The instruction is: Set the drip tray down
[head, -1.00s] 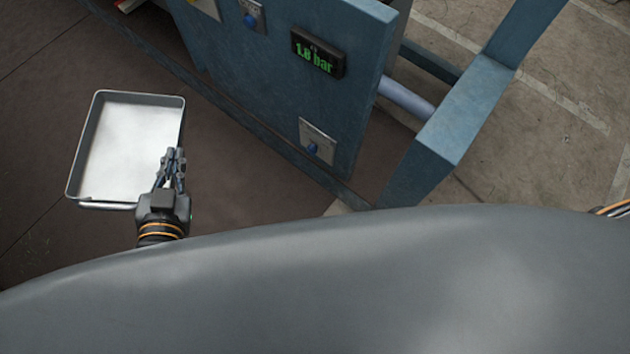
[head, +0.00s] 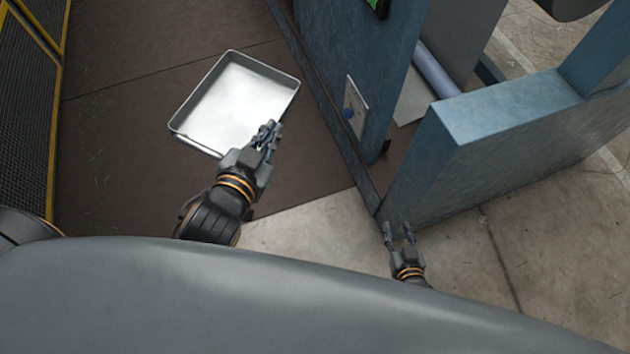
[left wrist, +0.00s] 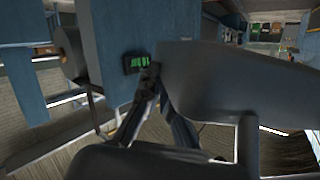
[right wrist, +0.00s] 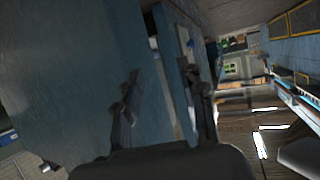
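The drip tray (head: 240,98) is a shallow, pale metal pan with a raised rim, seen from above in the head view. It looks empty. My left gripper (head: 268,134) is at the tray's lower right wall with its fingers closed on the rim. In the left wrist view, the fingers (left wrist: 151,75) come together at the edge of a large grey surface, which looks like the tray (left wrist: 235,78). I cannot tell the tray's height above the floor. My right gripper (head: 399,230) is open and empty beside the blue frame; its parted fingers also show in the right wrist view (right wrist: 165,80).
A yellow-edged mesh fence (head: 25,100) is at the far left. Brown floor (head: 110,160) around the tray is clear.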

